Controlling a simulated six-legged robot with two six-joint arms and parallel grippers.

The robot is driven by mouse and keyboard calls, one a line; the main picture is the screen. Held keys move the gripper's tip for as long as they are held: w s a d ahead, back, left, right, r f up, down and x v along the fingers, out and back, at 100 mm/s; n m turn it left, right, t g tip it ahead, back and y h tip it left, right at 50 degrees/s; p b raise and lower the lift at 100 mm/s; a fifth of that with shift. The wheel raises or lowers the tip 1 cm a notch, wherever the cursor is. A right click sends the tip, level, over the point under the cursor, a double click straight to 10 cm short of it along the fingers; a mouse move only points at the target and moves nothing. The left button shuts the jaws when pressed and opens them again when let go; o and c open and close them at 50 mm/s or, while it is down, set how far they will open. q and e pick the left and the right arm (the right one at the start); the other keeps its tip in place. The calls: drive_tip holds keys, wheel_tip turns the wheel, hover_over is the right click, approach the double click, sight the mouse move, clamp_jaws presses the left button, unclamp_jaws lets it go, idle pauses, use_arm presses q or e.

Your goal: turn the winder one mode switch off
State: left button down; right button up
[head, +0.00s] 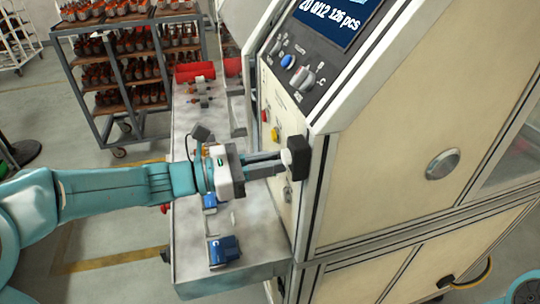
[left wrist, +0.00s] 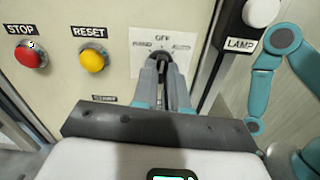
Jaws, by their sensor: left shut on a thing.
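The winder one machine (head: 410,150) stands on the right with its control panel facing left. In the left wrist view, the mode switch plate (left wrist: 190,40) has OFF lettered at its top and other position labels at each side. My left gripper (left wrist: 165,68) is shut on the switch knob at the middle of this plate. The fingers cover most of the knob, so its pointer direction is hard to tell. In the head view, my left gripper (head: 280,164) reaches the panel from the left, partly behind a black lamp box (head: 297,158). My right gripper is not in view.
A red STOP button (left wrist: 30,54) and a yellow RESET button (left wrist: 93,58) sit left of the switch. A white lamp (left wrist: 260,12) is close on the right. A grey bench (head: 255,248) with blue parts lies below my arm. A shelf rack (head: 125,60) stands behind.

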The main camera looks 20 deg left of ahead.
use_arm(q)
drive_tip(key=shift+r+n+p, duration=0.25)
drive_tip(key=shift+n+p, duration=0.05)
drive_tip(key=shift+n, duration=0.2)
drive_tip(key=c, duration=1.2)
unclamp_jaws()
drive_tip(key=shift+a, duration=0.1)
drive_tip(key=shift+o, duration=0.2)
drive_tip(key=shift+f, duration=0.15)
drive_tip(key=b+v, duration=0.3)
drive_tip(key=v, duration=1.3)
drive_tip(key=shift+s+b, duration=0.2)
drive_tip(key=shift+b, duration=0.1)
